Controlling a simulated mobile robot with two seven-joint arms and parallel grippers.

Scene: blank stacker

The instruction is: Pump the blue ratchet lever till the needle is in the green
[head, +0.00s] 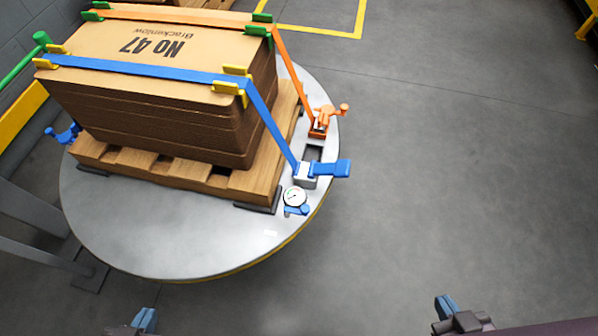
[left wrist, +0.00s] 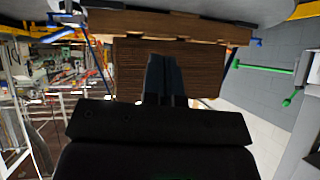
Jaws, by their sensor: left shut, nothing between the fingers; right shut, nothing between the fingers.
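The blue ratchet lever (head: 331,168) sticks out to the right from its grey ratchet body (head: 305,180) at the turntable's right edge. A blue strap (head: 270,122) runs from the ratchet up over the carton stack. The round white gauge (head: 294,196) sits just below the ratchet; its needle is too small to read. My left gripper (head: 146,320) is at the bottom edge of the head view, well short of the turntable, shut and empty; its shut fingers (left wrist: 165,78) show in the left wrist view. My right gripper (head: 446,308) is at the bottom right, shut and empty, apart from the lever.
The carton stack (head: 165,73) stands on a wooden pallet (head: 180,174) on the round grey turntable (head: 130,235). An orange ratchet (head: 322,120) with an orange strap is behind the blue one. A grey post stands at left. The floor (head: 450,170) at right is clear.

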